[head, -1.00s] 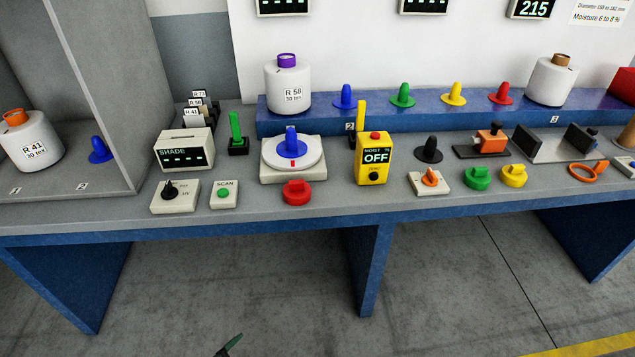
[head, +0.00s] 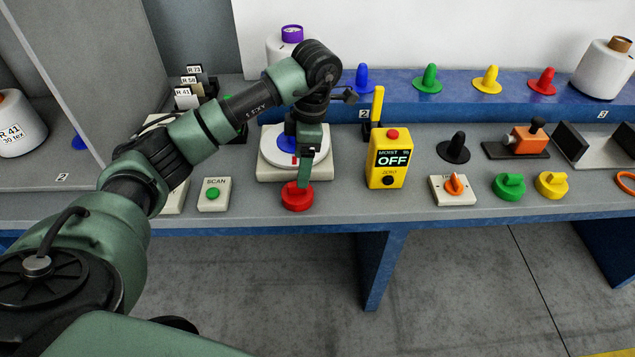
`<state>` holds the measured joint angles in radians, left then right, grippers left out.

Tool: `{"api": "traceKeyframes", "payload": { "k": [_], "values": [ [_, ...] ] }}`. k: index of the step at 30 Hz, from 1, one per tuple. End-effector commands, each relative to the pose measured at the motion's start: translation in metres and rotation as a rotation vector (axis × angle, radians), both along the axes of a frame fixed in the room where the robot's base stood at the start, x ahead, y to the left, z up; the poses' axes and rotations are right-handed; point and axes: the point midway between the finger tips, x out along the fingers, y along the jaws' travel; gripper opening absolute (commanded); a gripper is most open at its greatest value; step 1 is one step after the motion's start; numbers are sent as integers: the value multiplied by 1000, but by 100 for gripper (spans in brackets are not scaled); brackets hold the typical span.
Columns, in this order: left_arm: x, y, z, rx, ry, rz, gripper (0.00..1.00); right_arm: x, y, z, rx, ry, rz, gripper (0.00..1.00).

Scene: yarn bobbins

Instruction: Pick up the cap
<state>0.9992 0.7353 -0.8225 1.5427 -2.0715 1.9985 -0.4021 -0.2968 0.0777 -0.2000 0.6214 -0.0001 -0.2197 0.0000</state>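A red cap (head: 297,201) with a raised grip on top lies at the front of the bench, just before the white scale (head: 270,172). A green cap (head: 509,190) and a yellow cap (head: 550,187) of similar shape lie further right. My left gripper (head: 303,181) points down at the red cap, its fingertips at the cap's raised grip. The fingers overlap in this view, so I cannot see the gap between them or whether they touch the cap. My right gripper is out of view.
The blue peg (head: 286,143) on the scale is partly hidden behind my gripper. The bench's front edge is close below the cap.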

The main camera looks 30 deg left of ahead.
Motion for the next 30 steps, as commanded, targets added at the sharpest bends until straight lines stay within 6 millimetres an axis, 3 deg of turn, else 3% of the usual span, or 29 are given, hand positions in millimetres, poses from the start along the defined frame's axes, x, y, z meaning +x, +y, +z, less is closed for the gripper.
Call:
{"api": "traceKeyframes", "payload": {
  "k": [10,18,26,27,30],
  "values": [
    [-4,8,-32,11,11,7,76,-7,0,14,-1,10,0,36],
    [-5,11,-70,9,10,6,76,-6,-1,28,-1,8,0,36],
    [-5,12,-76,9,6,6,76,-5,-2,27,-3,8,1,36],
    [-5,12,-76,9,6,6,74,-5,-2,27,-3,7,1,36],
    [-5,12,-76,9,6,6,46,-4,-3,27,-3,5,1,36]
  ]
}}
